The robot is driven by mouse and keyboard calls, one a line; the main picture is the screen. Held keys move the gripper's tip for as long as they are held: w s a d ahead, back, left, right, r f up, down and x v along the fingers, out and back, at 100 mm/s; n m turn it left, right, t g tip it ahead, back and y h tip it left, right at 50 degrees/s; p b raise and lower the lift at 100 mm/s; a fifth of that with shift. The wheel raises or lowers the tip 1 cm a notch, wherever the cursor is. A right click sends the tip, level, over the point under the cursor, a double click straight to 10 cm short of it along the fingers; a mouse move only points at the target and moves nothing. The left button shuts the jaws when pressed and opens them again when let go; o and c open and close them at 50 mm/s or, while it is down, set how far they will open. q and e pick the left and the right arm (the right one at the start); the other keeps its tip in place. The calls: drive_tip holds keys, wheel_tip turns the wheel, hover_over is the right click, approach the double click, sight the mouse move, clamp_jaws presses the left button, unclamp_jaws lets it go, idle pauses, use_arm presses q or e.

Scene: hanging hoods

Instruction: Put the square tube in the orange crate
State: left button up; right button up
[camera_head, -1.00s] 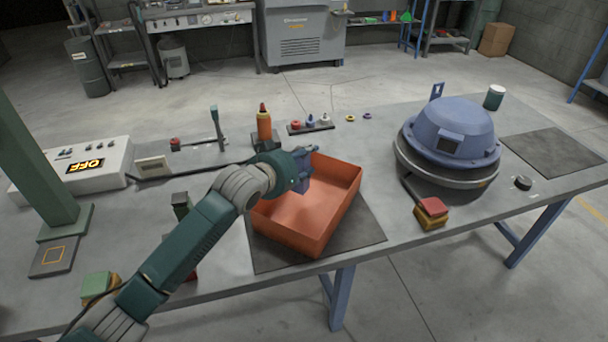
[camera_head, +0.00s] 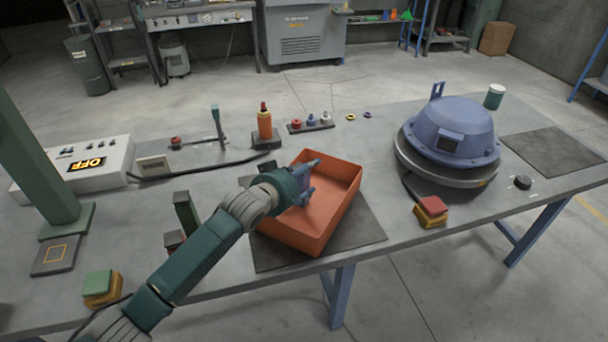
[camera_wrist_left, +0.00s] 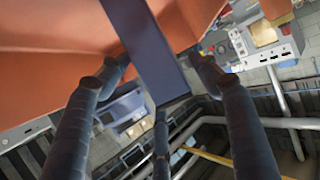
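The orange crate (camera_head: 312,236) sits on a dark mat near the front edge of the table. My left gripper (camera_head: 312,180) is over the crate, its fingers spread apart. In the left wrist view a blue-grey bar, apparently the square tube (camera_wrist_left: 148,50), lies between the open fingers (camera_wrist_left: 160,68), in front of the crate's orange surface (camera_wrist_left: 50,75). A small gap seems to show beside it. In the head view the tube is mostly hidden by the hand, so whether it rests on the crate is unclear. My right gripper is out of view.
A blue dome (camera_head: 452,130) stands right of the crate, with red and yellow blocks (camera_head: 431,212) before it. An orange bottle (camera_head: 264,122) stands behind. A green post (camera_head: 40,165) and control box (camera_head: 80,165) are at left. Green and yellow blocks (camera_head: 99,288) sit at front left.

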use_arm(q)
drive_tip(key=shift+s+a, duration=0.1)
drive_tip(key=v, duration=1.1)
drive_tip(key=shift+s+r, duration=0.3)
drive_tip(key=shift+r, duration=0.05)
drive_tip(key=shift+a, duration=0.15)
